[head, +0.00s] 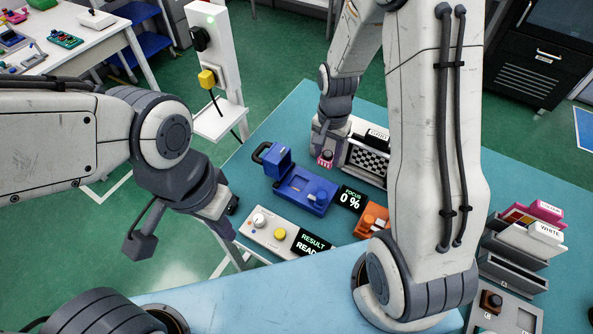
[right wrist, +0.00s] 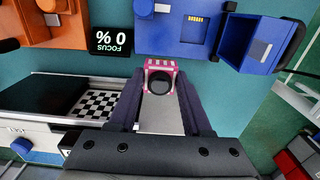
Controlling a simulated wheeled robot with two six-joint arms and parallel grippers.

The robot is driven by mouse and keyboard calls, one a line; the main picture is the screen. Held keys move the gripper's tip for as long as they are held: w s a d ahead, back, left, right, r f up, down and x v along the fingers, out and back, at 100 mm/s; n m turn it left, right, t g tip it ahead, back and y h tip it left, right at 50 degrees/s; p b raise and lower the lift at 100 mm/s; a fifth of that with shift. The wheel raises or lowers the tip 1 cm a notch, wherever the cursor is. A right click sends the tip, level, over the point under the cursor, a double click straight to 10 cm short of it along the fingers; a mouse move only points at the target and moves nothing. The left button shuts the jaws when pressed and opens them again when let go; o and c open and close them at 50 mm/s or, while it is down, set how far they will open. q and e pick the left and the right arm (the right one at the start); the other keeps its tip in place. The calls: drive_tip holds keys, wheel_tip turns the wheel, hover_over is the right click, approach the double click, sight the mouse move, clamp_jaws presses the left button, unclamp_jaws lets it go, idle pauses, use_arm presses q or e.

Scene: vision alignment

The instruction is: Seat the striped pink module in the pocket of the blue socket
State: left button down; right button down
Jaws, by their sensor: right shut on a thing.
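The striped pink module (head: 325,161) with a dark round lens hangs from my right gripper (head: 326,146). In the right wrist view, my right gripper (right wrist: 160,104) is shut on the module (right wrist: 160,66), whose pink-and-white striped edge faces the socket. The blue socket (head: 294,201) lies on the table, left of and nearer than the module, apart from it. Its lid (head: 277,160) stands open. In the right wrist view the blue socket (right wrist: 160,40) shows a dark pocket with gold contacts. My left gripper (head: 226,211) is left of the table devices; its fingers are too unclear to judge.
A checkered board unit (head: 369,161) stands beside my right gripper. A focus display (head: 351,198) reads 0 %. An orange device (head: 371,220) and a result panel (head: 270,233) with a yellow button sit nearer. Labelled cards (head: 530,240) stand in a rack at right.

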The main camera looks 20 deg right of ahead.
drive_tip(key=p, duration=0.1)
hover_over(298, 184)
wheel_tip(298, 184, down, 4)
drive_tip(key=shift+d+f, duration=0.15)
drive_tip(key=shift+f, duration=0.3)
wheel_tip(298, 184, down, 4)
drive_tip(key=shift+s+r+p, duration=0.1)
drive_tip(key=shift+r+p, duration=0.1)
drive_tip(key=shift+p, duration=0.35)
